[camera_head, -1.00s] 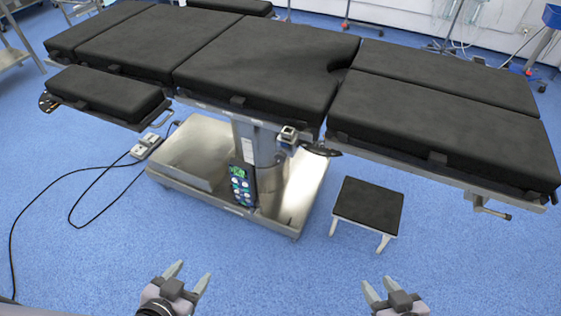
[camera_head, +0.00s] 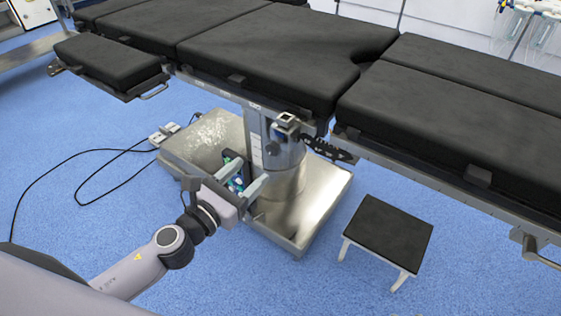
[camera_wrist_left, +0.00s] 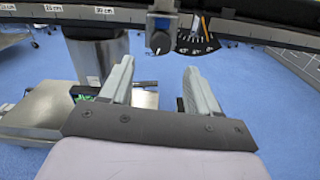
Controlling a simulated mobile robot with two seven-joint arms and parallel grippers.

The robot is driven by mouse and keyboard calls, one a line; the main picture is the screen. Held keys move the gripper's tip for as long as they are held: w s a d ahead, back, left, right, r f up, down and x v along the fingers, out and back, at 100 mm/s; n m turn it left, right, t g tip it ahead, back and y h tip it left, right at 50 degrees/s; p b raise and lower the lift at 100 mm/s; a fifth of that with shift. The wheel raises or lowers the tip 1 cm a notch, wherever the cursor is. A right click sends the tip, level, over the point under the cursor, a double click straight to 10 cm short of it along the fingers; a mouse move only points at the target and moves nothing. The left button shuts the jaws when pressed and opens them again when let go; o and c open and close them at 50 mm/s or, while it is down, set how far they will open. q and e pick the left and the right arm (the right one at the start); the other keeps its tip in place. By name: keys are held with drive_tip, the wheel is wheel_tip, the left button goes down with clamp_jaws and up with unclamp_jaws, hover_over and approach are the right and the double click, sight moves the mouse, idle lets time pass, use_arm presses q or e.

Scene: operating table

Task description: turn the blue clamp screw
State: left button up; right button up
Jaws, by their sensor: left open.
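A clamp (camera_head: 286,122) sits on the side rail of the operating table (camera_head: 270,60), beside the table's column. In the left wrist view the clamp (camera_wrist_left: 160,33) shows as a dark round knob with a little blue on it, next to a dial with degree marks. I cannot make out the screw's details. My left gripper (camera_head: 247,172) is open and empty, below and left of the clamp in the head view. In the left wrist view my left gripper (camera_wrist_left: 159,66) has the clamp beyond the gap between its fingertips, apart from them. My right gripper is out of view.
The table's metal base (camera_head: 205,142) stands under the column, with a hand control (camera_head: 234,168) partly behind my left gripper. A small black-topped stool (camera_head: 388,235) stands on the right. A cable (camera_head: 75,160) lies on the blue floor at left. The front floor is mostly clear.

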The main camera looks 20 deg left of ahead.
sight(271, 152)
use_arm(q)
drive_tip(key=shift+x, duration=3.65)
drive_tip(key=c, duration=1)
